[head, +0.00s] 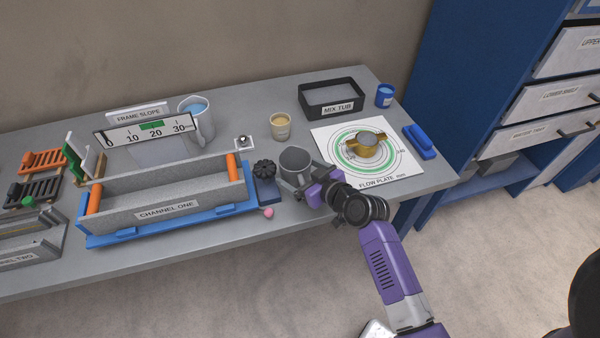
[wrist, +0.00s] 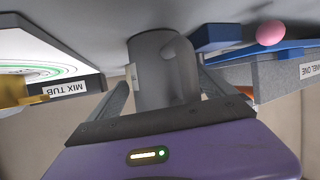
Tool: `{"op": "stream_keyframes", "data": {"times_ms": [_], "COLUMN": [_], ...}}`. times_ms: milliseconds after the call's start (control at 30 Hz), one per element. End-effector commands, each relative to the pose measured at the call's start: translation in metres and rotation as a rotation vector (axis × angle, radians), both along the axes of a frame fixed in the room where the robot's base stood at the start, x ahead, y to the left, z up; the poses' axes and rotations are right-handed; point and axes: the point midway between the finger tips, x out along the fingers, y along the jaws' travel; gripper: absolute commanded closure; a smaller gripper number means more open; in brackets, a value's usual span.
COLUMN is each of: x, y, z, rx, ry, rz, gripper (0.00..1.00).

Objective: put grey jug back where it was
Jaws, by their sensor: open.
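The grey jug (head: 296,162) stands upright on the bench between the channel's black knob and the flow plate. My gripper (head: 292,188) is open around the lower part of the jug. In the wrist view, my gripper (wrist: 165,95) shows one finger on each side of the jug. I cannot tell whether either finger touches it.
The flow plate (head: 325,140) with a brass ring is to the right. The channel one trough (head: 165,200) and black knob (head: 264,168) are left, with a pink ball (head: 268,212) in front. A beige cup (head: 280,126), mix tub (head: 333,97) and larger jug (head: 200,125) stand behind.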

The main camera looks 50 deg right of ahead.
Motion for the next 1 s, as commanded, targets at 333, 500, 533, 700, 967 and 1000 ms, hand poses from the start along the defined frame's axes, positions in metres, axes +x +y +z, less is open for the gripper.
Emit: {"op": "stream_keyframes", "data": {"times_ms": [333,500,533,700,967,1000], "x": [-0.013,-0.044,-0.05,-0.08,-0.106,-0.107], "y": [0.003,0.011,0.012,0.018,0.023,0.024], "z": [0.006,0.018,0.022,0.034,0.047,0.048], "rx": [0.0,-0.001,-0.001,-0.001,0.0,0.0], "ry": [0.0,0.001,-0.001,0.002,0.001,0.001], "rz": [0.0,0.0,0.0,0.0,0.0,0.0], "gripper": [0.06,0.06,0.06,0.06,0.06,0.06]}}
